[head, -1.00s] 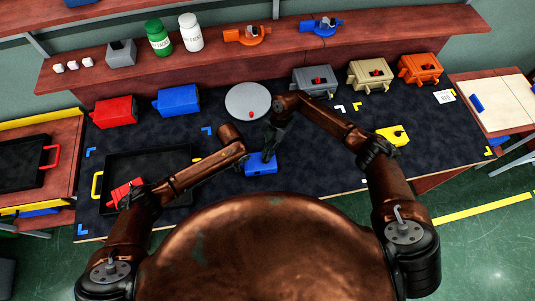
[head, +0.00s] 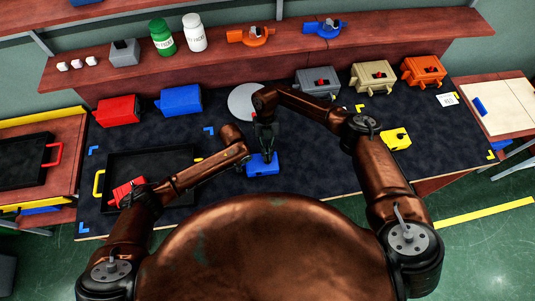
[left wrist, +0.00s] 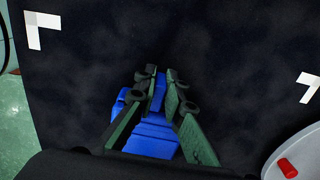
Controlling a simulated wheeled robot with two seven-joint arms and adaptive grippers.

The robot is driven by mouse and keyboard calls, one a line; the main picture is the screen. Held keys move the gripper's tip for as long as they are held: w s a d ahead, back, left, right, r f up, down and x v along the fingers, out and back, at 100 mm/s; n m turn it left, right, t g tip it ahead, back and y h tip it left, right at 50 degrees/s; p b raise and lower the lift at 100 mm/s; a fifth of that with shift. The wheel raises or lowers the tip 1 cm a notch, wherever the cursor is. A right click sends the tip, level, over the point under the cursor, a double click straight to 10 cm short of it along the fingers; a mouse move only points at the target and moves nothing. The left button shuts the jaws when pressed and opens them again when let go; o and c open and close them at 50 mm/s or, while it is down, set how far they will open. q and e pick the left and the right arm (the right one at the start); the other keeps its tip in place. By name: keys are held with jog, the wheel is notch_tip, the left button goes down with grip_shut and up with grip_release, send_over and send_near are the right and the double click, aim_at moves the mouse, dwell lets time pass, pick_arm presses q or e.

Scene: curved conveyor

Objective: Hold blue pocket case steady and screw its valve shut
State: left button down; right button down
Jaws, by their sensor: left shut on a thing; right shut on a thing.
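The blue pocket case (head: 260,170) lies on the dark mat in front of me. It also shows in the left wrist view (left wrist: 152,140), between the fingers. My left gripper (head: 246,160) reaches in from the left and is shut on the case; its fingers (left wrist: 158,88) lie along both sides of it in the left wrist view. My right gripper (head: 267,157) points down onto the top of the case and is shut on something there. The case's valve is hidden by the right fingers, so I cannot tell how far it is turned.
A grey disc (head: 240,103) lies behind the case; a red knob (left wrist: 288,167) on it shows in the left wrist view. A black tray (head: 150,163) stands left and a yellow case (head: 396,139) right. Red (head: 117,111) and blue (head: 181,100) cases stand behind.

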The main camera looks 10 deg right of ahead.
jog(key=shift+n, duration=0.3)
jog(key=c, duration=2.1)
grip_release()
jog(key=v, duration=1.2)
jog(key=shift+w+a, duration=0.1)
jog(key=shift+a, duration=0.05)
pick_arm(q)
jog(key=c, duration=1.9)
grip_release()
jog(key=shift+c, duration=0.2)
